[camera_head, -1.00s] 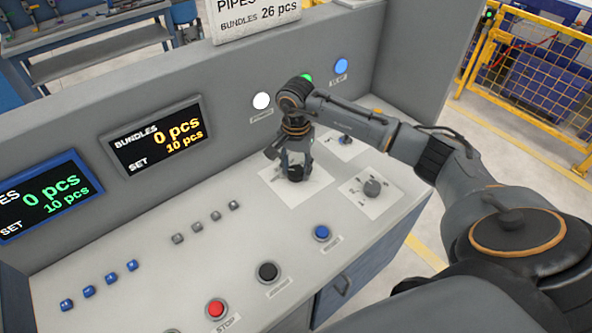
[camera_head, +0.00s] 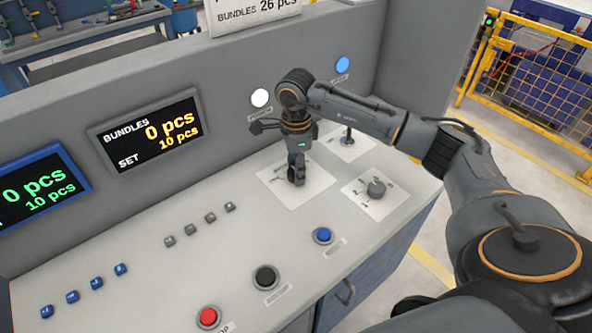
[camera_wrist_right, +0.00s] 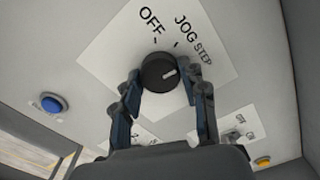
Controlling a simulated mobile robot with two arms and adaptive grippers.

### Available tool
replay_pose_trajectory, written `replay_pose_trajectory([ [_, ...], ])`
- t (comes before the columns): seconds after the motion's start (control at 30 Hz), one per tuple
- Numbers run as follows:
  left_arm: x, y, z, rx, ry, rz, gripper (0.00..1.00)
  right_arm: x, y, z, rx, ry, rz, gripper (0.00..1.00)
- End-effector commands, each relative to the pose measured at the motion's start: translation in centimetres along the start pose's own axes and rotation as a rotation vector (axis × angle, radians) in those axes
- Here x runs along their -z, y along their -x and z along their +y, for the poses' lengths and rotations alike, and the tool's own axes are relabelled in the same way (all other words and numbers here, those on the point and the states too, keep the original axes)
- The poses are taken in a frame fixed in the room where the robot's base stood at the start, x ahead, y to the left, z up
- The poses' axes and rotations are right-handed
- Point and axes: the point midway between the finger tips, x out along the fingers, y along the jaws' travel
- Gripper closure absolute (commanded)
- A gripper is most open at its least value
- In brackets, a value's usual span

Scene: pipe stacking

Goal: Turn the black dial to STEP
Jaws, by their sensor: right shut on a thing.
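The black dial (camera_wrist_right: 158,73) sits on a white plate (camera_wrist_right: 110,62) with the labels OFF, JOG and STEP, seen in the right wrist view. Its short white mark points right, towards the STEP side. My right gripper (camera_wrist_right: 162,84) has one finger on each side of the dial and is shut on it. In the head view my right gripper (camera_head: 296,181) points down at the white plate (camera_head: 318,190), and its fingers hide the dial. My left gripper is not in view.
A grey knob (camera_head: 376,188) and a small lever (camera_head: 347,138) stand on plates to the right. Blue (camera_head: 323,235), black (camera_head: 265,277) and red (camera_head: 208,317) buttons line the panel front. The upright wall with displays (camera_head: 152,131) rises behind.

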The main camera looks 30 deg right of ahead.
Motion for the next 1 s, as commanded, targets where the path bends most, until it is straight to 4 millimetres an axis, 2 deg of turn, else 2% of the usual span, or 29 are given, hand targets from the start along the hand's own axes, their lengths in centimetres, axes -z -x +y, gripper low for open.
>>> replay_pose_trajectory([
  [0.4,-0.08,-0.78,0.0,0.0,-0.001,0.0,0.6,0.03,-0.02,-0.03,0.001,-0.202,0.001,0.89],
  [0.97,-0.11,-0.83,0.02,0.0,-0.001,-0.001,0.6,0.03,0.03,-0.03,0.001,-0.234,0.001,0.89],
  [1.0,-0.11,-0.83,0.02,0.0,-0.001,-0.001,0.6,0.03,0.03,-0.03,0.001,-0.233,0.001,0.55],
])
